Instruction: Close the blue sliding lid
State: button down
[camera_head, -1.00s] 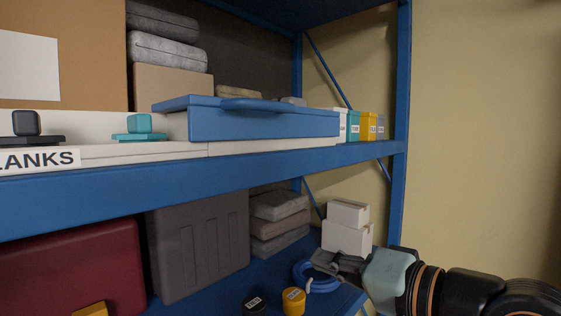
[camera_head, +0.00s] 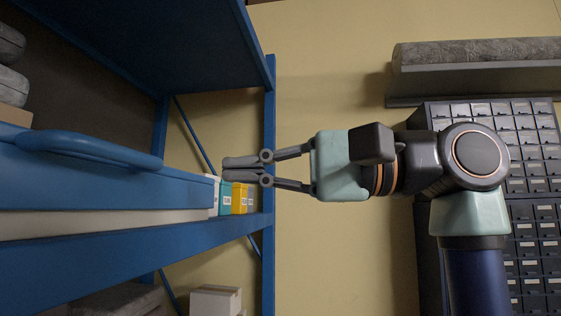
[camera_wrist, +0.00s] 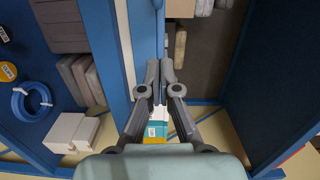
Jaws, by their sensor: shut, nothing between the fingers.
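The blue sliding lid (camera_head: 100,185) lies on the shelf at the left in the head view. It has a raised blue handle (camera_head: 90,150) along its upper edge. In the wrist view, a blue surface that looks like the lid (camera_wrist: 146,40) runs up ahead of the fingers. My gripper (camera_head: 228,168) is shut and empty, with its fingers together and pointing left. It is to the right of the lid and handle in the head view, apart in the picture. The white box body (camera_head: 100,223) shows as a pale strip under the lid.
Small white, teal and yellow boxes (camera_head: 239,198) stand on the shelf just below my fingers. The blue rack post (camera_head: 269,150) is close to my gripper. White boxes (camera_head: 215,300) and a blue ring (camera_wrist: 32,101) are on the lower level. Drawer cabinets (camera_head: 490,140) stand behind my arm.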

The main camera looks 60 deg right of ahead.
aim_at(118, 185)
jog(key=a, duration=0.1)
jog(key=w+a, duration=0.1)
jog(key=a, duration=0.1)
jog(key=w+a, duration=0.1)
jog(key=a, duration=0.1)
jog(key=shift+a+f, duration=0.1)
jog(key=shift+a, duration=0.05)
